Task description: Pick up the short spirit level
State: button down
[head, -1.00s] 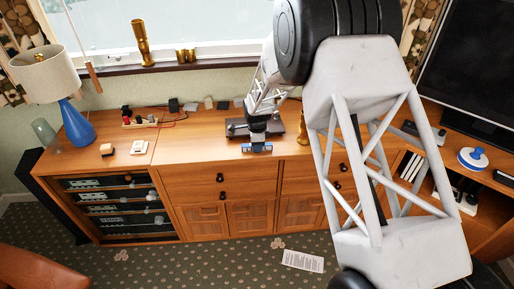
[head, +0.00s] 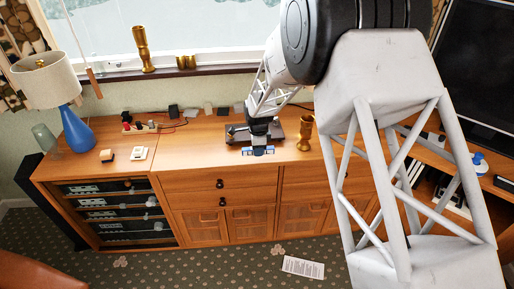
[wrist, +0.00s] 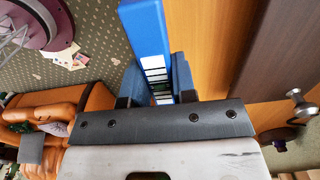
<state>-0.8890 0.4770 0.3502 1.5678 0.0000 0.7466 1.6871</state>
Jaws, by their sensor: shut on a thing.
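The short spirit level is a blue bar (wrist: 148,40) with pale and dark markings, seen close up in the wrist view. My gripper (wrist: 157,90) is shut on it, with one dark finger on each side and the bar sticking out beyond the fingertips. In the head view my gripper (head: 259,141) is small, near the front edge of the sideboard, with the blue level (head: 262,151) showing at its tip. I cannot tell whether the level is clear of the wood. The fingers hide part of the bar.
A blue lamp (head: 77,130) is at the far left. The sideboard top left of the gripper is mostly clear.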

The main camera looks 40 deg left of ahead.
jog(key=s+d+r, duration=0.1)
jog(key=s+d, duration=0.7)
jog(key=d, duration=0.2)
jog(key=shift+s+r, duration=0.15)
jog(key=shift+s, duration=0.15)
jog(key=shift+w, duration=0.1)
dwell(0.5)
